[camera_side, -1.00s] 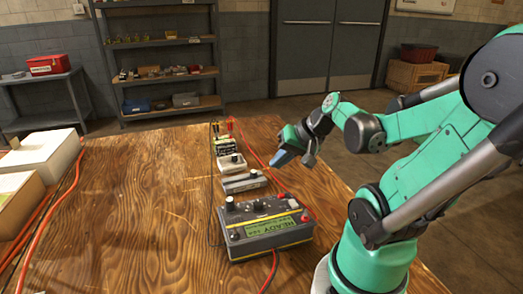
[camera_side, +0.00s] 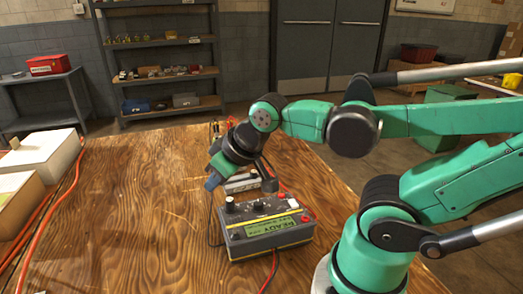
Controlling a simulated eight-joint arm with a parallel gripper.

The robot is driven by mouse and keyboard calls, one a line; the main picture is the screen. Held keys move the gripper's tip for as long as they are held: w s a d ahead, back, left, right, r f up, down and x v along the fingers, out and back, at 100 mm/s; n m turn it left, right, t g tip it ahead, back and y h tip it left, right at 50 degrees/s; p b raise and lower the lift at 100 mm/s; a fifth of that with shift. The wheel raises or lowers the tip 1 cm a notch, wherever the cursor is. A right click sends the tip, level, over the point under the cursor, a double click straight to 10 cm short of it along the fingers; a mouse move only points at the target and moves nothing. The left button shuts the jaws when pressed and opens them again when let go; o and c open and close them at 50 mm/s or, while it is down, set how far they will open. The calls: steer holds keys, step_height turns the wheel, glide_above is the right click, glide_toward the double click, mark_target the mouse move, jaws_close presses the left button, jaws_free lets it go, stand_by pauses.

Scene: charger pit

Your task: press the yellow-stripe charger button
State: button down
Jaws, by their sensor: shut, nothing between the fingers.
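The nearest charger (camera_side: 268,238), a dark grey box with yellow striping along its edges, stands on the wooden table. Its green display reads READY. Its top carries a dark knob (camera_side: 229,205), a small light part and red terminals; which part is its button is too small to tell. My gripper (camera_side: 209,184) is shut and empty, its blue tip pointing down, just behind and left of this charger. I cannot tell whether it touches anything. A light grey charger (camera_side: 240,187) behind is partly hidden by my gripper, and the farther ones are mostly hidden.
The wooden table (camera_side: 130,215) is clear to the left of the chargers. Pale boxes (camera_side: 38,155) and orange cables (camera_side: 68,185) lie at its left edge. A red cable (camera_side: 270,272) runs from the nearest charger's front. Shelves (camera_side: 165,75) stand beyond the table.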

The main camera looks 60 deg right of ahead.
steer(key=d+r+m+g, duration=0.3)
steer(key=d+m+g, duration=0.2)
steer(key=d, duration=0.4)
steer(key=r+m+g+y, duration=0.2)
steer(key=m+g, duration=0.2)
glide_above(282, 195)
steer(key=w+d, duration=0.2)
steer(key=shift+w+d+f, duration=0.1)
steer(key=shift+f, duration=0.05)
steer(key=shift+t+h, duration=0.3)
steer(key=f, duration=0.4)
steer(key=s+a+f, duration=0.1)
steer(key=f, duration=0.8)
steer(key=shift+s+a+f, duration=0.35)
steer(key=shift+a+f, duration=0.05)
